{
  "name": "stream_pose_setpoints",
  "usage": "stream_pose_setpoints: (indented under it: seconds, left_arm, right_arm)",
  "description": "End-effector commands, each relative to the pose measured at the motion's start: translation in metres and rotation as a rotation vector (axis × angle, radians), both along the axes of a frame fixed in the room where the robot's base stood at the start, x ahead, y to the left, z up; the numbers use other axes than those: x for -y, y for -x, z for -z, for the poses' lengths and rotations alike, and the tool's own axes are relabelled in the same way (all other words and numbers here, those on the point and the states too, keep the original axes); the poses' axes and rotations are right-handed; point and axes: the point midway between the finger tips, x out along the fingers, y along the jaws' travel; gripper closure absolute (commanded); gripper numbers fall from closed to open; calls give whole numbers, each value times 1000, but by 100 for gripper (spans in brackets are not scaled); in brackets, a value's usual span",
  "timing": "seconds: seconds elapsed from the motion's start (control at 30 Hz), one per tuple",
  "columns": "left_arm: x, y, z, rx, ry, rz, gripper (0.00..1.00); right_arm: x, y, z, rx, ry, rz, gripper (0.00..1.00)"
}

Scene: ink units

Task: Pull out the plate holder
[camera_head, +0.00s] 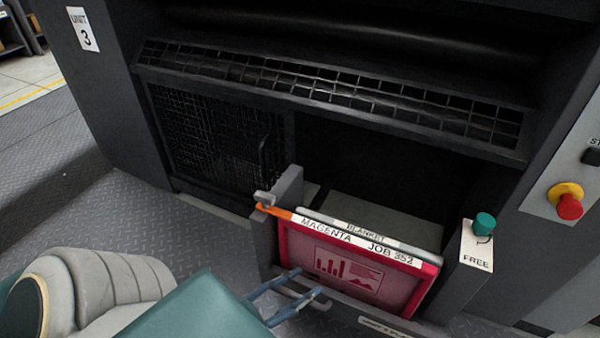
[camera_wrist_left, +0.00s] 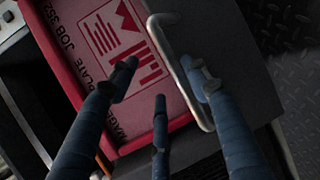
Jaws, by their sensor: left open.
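The plate holder, a dark grey drawer-like unit (camera_head: 264,240), stands at the bottom of the machine opening and carries a red-framed plate (camera_head: 345,262) marked "MAGENTA JOB 352". In the left wrist view, the plate (camera_wrist_left: 70,40) shows beside a grey bar handle (camera_wrist_left: 176,66) on the holder's front. My left gripper (camera_head: 282,288) is open at the holder's front, low on the left. In the wrist view, my left gripper's blue fingers (camera_wrist_left: 158,82) lie on both sides of the handle bar; contact cannot be told. My right gripper is out of view.
An orange lever or tab (camera_head: 272,210) sits at the holder's top left corner. A green knob (camera_head: 484,223) stands above a "FREE" label at right. A red button (camera_head: 569,206) is farther right. A mesh guard (camera_head: 225,135) is behind. Plated floor (camera_head: 185,235) is clear at left.

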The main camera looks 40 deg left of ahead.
Motion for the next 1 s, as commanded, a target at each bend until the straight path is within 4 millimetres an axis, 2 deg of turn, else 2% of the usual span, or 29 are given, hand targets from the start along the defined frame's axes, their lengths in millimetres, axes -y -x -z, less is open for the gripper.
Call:
stream_pose_setpoints:
  seconds: [0.03,0.07,0.3,0.33,0.5,0.57,0.6,0.63,1.0]
  left_arm:
    - [-1,-4,-22,25,2,-9,63]
    - [-1,-4,-29,29,2,-9,63]
    - [-4,-6,-73,37,-6,-12,21]
    - [-4,-6,-76,37,-6,-13,21]
    - [-3,-8,-88,42,-11,-9,21]
    - [-3,-8,-88,41,-10,-8,41]
    - [-3,-7,-87,37,-9,-7,59]
    - [-3,-7,-86,35,-9,-7,63]
    - [-2,-5,-81,25,-4,-6,63]
  right_arm:
    - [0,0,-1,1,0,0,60]
    - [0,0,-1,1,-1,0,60]
    - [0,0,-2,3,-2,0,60]
    - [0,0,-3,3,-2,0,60]
    - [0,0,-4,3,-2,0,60]
    - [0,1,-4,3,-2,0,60]
    - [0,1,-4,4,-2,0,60]
    - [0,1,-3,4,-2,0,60]
    - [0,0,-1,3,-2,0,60]
